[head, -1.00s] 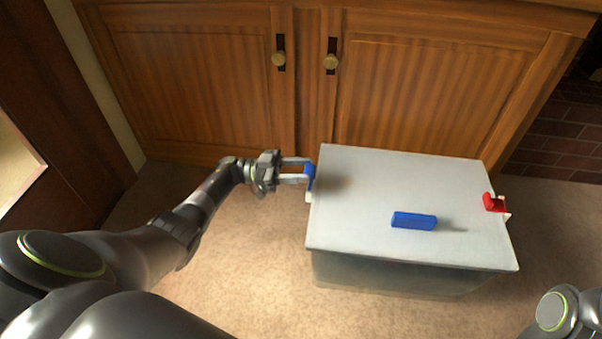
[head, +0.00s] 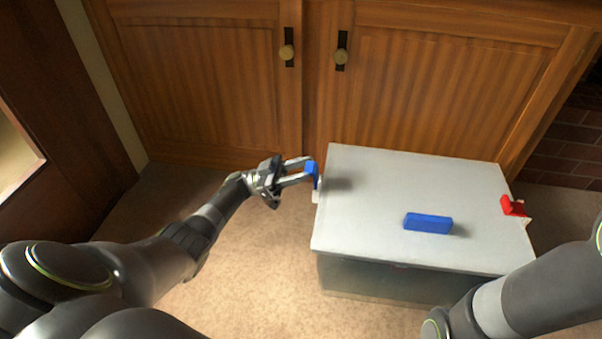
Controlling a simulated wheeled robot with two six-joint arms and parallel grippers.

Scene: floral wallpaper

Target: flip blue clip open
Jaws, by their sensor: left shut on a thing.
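A lidded box with a pale grey lid (head: 370,205) stands on the floor. A blue clip (head: 312,170) sits at the lid's left edge, above a small white catch. My left gripper (head: 309,170) is at this clip from the left, its fingertips shut on it. A red clip (head: 514,207) sits at the lid's right edge and sticks up and outward. My right arm (head: 520,300) comes in at the lower right, over the box's front right corner; its gripper fingers are not visible.
A blue block (head: 428,223) lies on the lid, right of the middle. A wooden cabinet (head: 230,90) with two knobs stands behind the box. Carpeted floor (head: 260,245) is clear in front of and left of the box.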

